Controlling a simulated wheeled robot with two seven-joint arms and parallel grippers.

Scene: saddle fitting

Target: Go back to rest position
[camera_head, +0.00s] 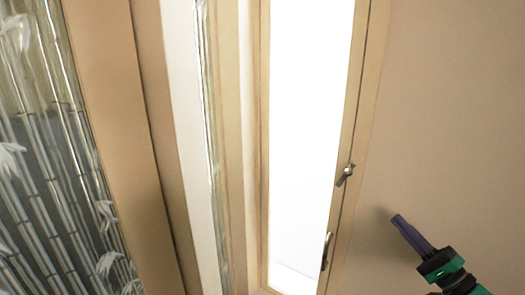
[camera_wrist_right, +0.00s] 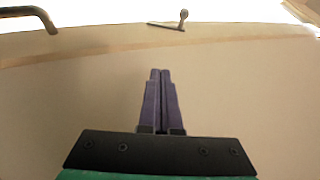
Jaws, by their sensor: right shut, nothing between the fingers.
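My right gripper (camera_head: 398,219) shows at the lower right of the head view, in front of the plain beige wall. Its purple fingers point up and to the left. In the right wrist view the gripper (camera_wrist_right: 160,72) has its two fingers together, shut and empty, with only the beige surface behind them. My left gripper is not in either view.
A bright white window (camera_head: 308,130) in a wooden frame stands left of the right gripper. Its frame carries a metal handle (camera_head: 345,175) and a lower one (camera_head: 326,250). A bamboo-patterned glass panel (camera_head: 45,170) is at the far left. The beige wall (camera_head: 455,110) is bare.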

